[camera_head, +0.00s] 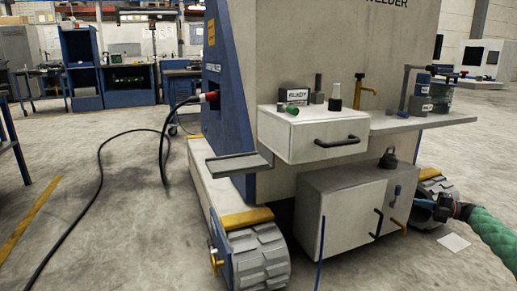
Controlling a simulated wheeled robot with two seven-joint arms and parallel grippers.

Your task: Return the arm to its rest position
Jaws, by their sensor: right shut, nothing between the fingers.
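On the right end of the grey side shelf stands a small dark post with a horizontal arm (432,69) reaching right. It may be the task's arm, but it is too small to be sure. Dark blue blocks (420,92) sit beside the post. My right gripper (424,209) appears low at the right, at the end of what looks like a green sleeved arm, in front of the machine's right wheel. It is shut with nothing in it, well below and apart from the shelf. My left gripper is not in view.
A large grey and blue machine (300,55) on ribbed wheels (259,258) fills the middle. A white drawer (313,134) with small items on top projects forward above a lower cabinet (342,203). A black cable (101,160) crosses the left floor. Workbenches (130,84) stand behind.

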